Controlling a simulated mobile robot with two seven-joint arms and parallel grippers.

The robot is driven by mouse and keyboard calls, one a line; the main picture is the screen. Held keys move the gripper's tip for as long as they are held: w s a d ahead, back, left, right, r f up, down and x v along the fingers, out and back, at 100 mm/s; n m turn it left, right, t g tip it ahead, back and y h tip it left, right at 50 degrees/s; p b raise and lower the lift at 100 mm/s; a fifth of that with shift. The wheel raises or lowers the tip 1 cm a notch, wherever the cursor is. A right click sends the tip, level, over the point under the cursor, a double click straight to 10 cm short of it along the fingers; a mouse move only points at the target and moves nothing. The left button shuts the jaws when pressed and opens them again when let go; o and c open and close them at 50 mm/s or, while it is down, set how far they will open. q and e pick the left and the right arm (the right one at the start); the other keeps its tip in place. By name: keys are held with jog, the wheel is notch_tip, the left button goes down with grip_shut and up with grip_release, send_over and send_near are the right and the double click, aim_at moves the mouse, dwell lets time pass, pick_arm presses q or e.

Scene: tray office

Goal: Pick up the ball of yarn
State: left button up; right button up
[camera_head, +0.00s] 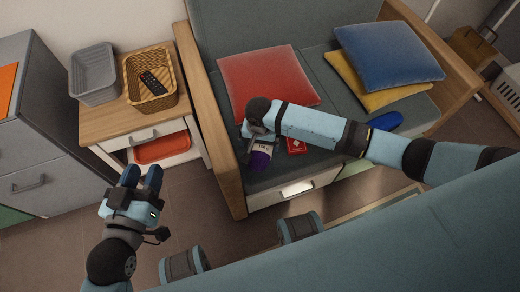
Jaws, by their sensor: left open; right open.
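My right arm reaches in from the right, and my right gripper (250,146) points down at the left side of this item. The wrist and gripper hide part of it, and I cannot tell whether they touch. The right gripper is open. My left gripper (141,176) is open and empty, above the floor in front of the wooden side table (102,123).
A red pack (296,146) lies right of the purple item, and a blue object (387,121) further right. Red (265,78), blue (390,55) and yellow (372,95) cushions lie behind. The wooden armrest (208,120) stands left. A basket (150,80) holds a remote (153,83).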

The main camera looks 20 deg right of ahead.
notch_tip(320, 180, down, 4)
jog(key=shift+w+d+b, duration=0.15)
jog(key=shift+b, duration=0.8)
jog(key=shift+f, duration=0.2)
jog(key=c, duration=0.7)
pick_arm(q)
jog(key=r, duration=0.1)
jog(key=d+r+t+h, duration=0.1)
jog(key=r+t, duration=0.1)
jog(key=r, duration=0.1)
jog(key=shift+d+r+h, duration=0.1)
jog(key=shift+d+h, duration=0.2)
jog(key=shift+h, duration=0.1)
pick_arm(e)
jog(key=shift+c, duration=0.2)
jog(key=shift+r, duration=0.2)
